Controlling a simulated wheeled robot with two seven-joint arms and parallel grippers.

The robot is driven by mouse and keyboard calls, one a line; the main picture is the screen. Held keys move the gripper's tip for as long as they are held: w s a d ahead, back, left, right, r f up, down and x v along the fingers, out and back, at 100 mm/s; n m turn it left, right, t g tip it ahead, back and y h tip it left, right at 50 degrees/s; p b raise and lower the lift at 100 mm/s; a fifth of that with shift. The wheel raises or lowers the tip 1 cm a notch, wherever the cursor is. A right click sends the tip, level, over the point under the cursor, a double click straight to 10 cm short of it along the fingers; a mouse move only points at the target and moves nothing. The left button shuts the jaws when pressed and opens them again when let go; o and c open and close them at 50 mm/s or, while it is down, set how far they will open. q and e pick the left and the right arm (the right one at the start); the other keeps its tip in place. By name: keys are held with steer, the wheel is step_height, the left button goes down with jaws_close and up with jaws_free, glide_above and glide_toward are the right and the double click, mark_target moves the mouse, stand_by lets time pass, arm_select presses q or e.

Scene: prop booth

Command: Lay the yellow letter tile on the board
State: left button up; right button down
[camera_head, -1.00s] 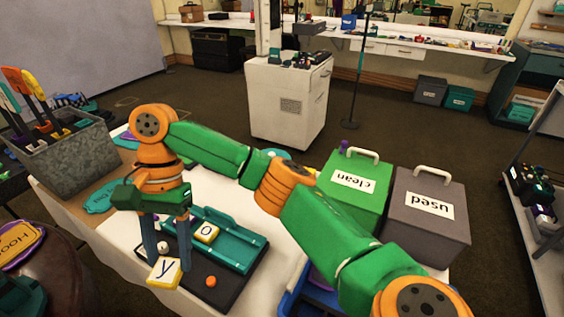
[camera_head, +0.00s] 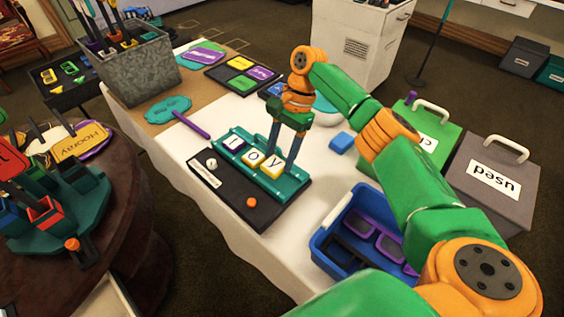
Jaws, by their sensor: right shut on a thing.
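The yellow letter tile (camera_head: 271,167), marked "y", is at the teal tray (camera_head: 241,174) of the dark board (camera_head: 265,214). It lies face up beside the "o" tile (camera_head: 254,157), with a purple-edged tile (camera_head: 233,145) further left in the same row. My right gripper (camera_head: 281,158) points down with one finger on either side of the "y" tile and is shut on it. I cannot tell whether the tile touches the tray floor. My left gripper is not in view.
An orange knob (camera_head: 252,202) and a white ball (camera_head: 211,164) sit on the board's front part. A blue bin (camera_head: 326,241) with glasses stands at right, near a blue block (camera_head: 341,142). A purple-handled teal mask (camera_head: 168,108) lies behind left. Green and grey boxes stand at far right.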

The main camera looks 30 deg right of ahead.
mark_target(282, 164)
steer(key=shift+d+f, duration=0.2)
steer(key=shift+f, duration=1.55)
steer(key=shift+f, duration=0.1)
steer(key=shift+c, duration=1)
jaws_free()
steer(key=s+v, duration=0.1)
steer(key=v, duration=0.6)
steer(key=shift+w+r, duration=0.35)
steer(key=shift+w, duration=0.2)
steer(key=shift+d, duration=0.15)
